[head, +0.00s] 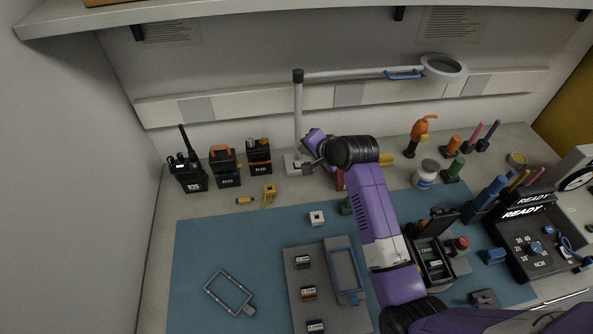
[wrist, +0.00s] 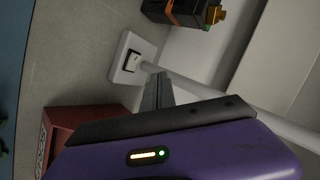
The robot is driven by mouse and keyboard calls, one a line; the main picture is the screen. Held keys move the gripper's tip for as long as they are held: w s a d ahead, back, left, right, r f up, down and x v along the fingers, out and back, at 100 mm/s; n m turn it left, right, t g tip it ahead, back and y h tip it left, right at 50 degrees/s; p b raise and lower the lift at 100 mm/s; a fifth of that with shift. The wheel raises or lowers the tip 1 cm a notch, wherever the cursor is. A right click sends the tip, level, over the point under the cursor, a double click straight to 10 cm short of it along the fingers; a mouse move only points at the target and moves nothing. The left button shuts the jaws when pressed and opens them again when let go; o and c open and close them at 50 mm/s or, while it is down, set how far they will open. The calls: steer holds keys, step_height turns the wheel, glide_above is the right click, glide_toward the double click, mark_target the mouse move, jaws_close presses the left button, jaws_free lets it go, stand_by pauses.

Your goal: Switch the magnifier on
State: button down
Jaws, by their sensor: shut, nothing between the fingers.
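The magnifier has a round lens (head: 443,66) on a long pale arm with a blue handle, carried by an upright post (head: 298,110) at the back of the bench. Its white base (head: 292,165) stands at the post's foot. In the wrist view the base (wrist: 122,72) carries a rocker switch (wrist: 133,62) with a dark edge beside the post. My gripper (head: 309,166) is at the right of the base in the head view. In the wrist view my gripper (wrist: 156,80) is shut and empty, its tips close to the switch. I cannot tell whether they touch it.
A red box (wrist: 85,120) lies close beside my gripper in the wrist view. The blue mat's (head: 200,255) left part is mostly clear.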

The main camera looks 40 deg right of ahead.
steer(key=shift+w+a+f+b, duration=0.15)
steer(key=shift+a+f+b, duration=0.1)
steer(key=shift+f, duration=0.5)
steer(key=shift+w+a+f+b, duration=0.15)
steer(key=shift+a+f+b, duration=0.05)
steer(key=shift+f, duration=0.55)
steer(key=shift+f, duration=0.15)
stand_by(0.8)
steer(key=shift+f, duration=0.25)
steer(key=shift+w+a+f, duration=0.1)
steer(key=shift+a+f, duration=0.05)
steer(key=shift+f, duration=0.1)
stand_by(0.5)
steer(key=shift+r, duration=0.15)
stand_by(0.3)
steer(key=shift+d+r+p, duration=0.2)
steer(key=shift+r+p, duration=0.35)
steer(key=shift+p, duration=0.15)
steer(key=shift+r, duration=0.1)
steer(key=r+p, duration=0.3)
steer(key=s+d+r+p, duration=0.1)
steer(key=shift+d+r+p, duration=0.1)
steer(key=shift+r+p, duration=0.25)
steer(key=shift+p, duration=0.05)
